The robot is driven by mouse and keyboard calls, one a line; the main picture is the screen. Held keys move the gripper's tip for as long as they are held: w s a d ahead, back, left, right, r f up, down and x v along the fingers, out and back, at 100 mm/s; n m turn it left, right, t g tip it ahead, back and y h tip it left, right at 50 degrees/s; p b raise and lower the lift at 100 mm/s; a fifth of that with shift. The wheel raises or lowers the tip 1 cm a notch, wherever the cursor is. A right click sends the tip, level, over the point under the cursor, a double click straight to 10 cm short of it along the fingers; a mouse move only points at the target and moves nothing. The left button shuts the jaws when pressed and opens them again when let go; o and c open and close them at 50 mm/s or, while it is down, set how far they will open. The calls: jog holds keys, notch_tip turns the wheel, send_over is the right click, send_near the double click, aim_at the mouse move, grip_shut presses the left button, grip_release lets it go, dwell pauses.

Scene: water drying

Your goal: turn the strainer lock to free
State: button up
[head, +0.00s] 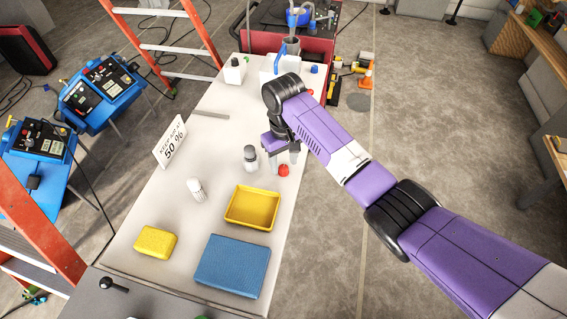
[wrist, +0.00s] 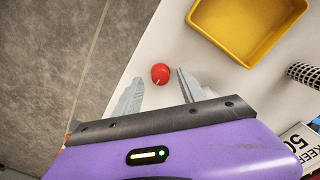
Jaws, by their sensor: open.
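A round red knob (head: 283,170), which I take to be the strainer lock, sits on the pale table near its right edge. In the wrist view the red knob (wrist: 160,74) has a thin white mark on its lower side. My gripper (head: 281,158) points down just behind the knob. In the wrist view my gripper (wrist: 158,79) is open, with a grey finger on either side of the knob and a gap to each. Nothing is held. Whether the fingertips are level with the knob cannot be told.
A yellow tray (head: 233,217), blue mat (head: 232,266) and yellow sponge (head: 155,242) lie nearer. A grey-topped bottle (head: 250,158) stands left of my gripper; a pale speckled cylinder (head: 197,190) and a sign (head: 170,142) are farther left. An orange ladder (head: 125,42) stands beyond.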

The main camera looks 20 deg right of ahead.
jog(key=shift+f, duration=0.85)
grip_shut()
